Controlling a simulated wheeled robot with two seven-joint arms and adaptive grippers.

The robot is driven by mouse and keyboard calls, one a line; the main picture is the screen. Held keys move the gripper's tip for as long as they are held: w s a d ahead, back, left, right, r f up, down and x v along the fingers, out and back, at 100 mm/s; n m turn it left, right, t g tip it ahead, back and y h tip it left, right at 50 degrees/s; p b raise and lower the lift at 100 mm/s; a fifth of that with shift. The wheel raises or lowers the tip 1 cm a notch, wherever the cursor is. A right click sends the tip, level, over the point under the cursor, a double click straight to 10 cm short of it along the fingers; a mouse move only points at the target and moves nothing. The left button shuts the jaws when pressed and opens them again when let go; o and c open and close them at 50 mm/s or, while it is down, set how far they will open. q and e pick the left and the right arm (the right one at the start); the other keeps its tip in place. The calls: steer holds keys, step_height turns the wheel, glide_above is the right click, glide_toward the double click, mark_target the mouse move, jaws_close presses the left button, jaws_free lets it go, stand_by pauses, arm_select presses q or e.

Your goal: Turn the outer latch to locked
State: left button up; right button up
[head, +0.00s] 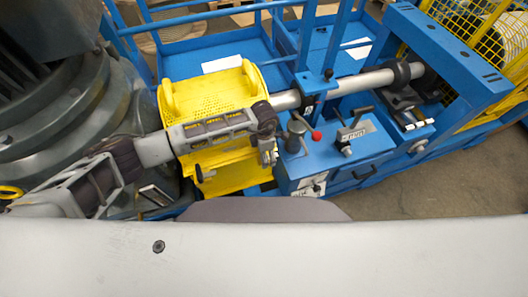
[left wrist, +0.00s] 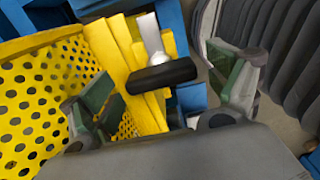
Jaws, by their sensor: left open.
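The yellow perforated guard (head: 205,95) stands on the blue frame in the head view. In the left wrist view, its perforated face (left wrist: 40,95) fills the left side. A latch (left wrist: 160,75) with a silver arm and a black grip sits in front of yellow bars there. My left gripper (left wrist: 168,88) is open, with one green-padded finger on each side of the black grip; I cannot tell whether either touches it. In the head view, my left gripper (head: 268,152) is at the guard's right front edge and the latch cannot be made out. My right gripper is not in view.
A red-knobbed lever (head: 316,136) and a black-handled lever (head: 352,130) stand on a blue box (head: 325,165) just right of the gripper. A grey shaft (head: 355,84) runs behind them. A large grey machine housing (head: 75,110) is on the left.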

arm_select(q)
steer(key=shift+f, duration=0.15)
steer(key=c, duration=1)
